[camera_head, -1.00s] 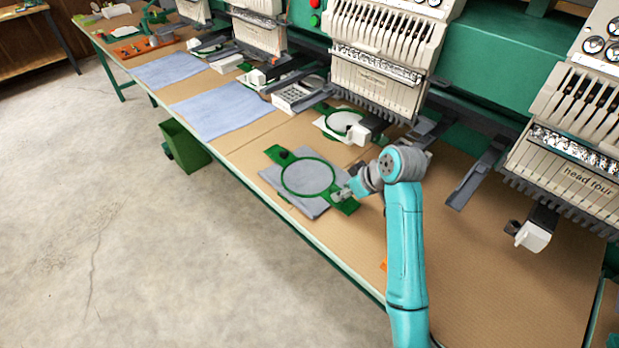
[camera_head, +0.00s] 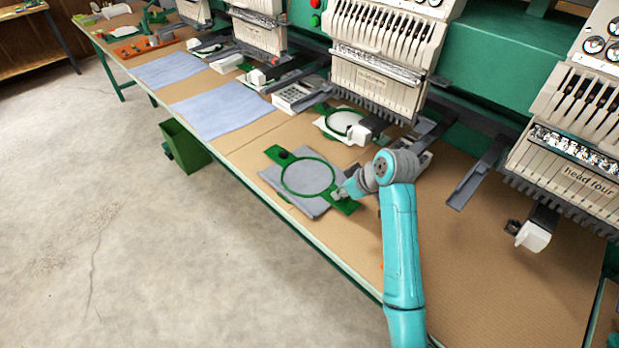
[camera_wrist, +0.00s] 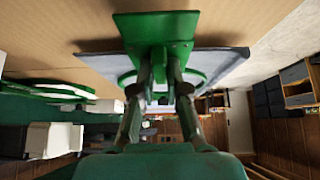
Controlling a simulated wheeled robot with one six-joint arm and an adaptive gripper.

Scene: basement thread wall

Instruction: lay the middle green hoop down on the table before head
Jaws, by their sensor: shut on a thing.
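The green hoop (camera_head: 333,182) frames grey cloth (camera_head: 310,208) and lies nearly flat at the table's front edge, before the head with the half-readable label (camera_head: 378,75). Whether it touches the table (camera_head: 430,237) or hovers slightly is hard to tell. My gripper (camera_head: 341,195) is shut on the hoop's right-hand green bracket. In the wrist view my gripper (camera_wrist: 160,62) closes on the green bracket (camera_wrist: 155,24), with the cloth (camera_wrist: 222,62) spreading behind it.
Another green hoop with white cloth (camera_head: 343,121) sits behind, under the head. Blue cloths (camera_head: 222,107) and a calculator-like box (camera_head: 294,96) lie to the left. A green bin (camera_head: 186,147) stands on the floor. The table to the right, before head four (camera_head: 577,180), is mostly bare.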

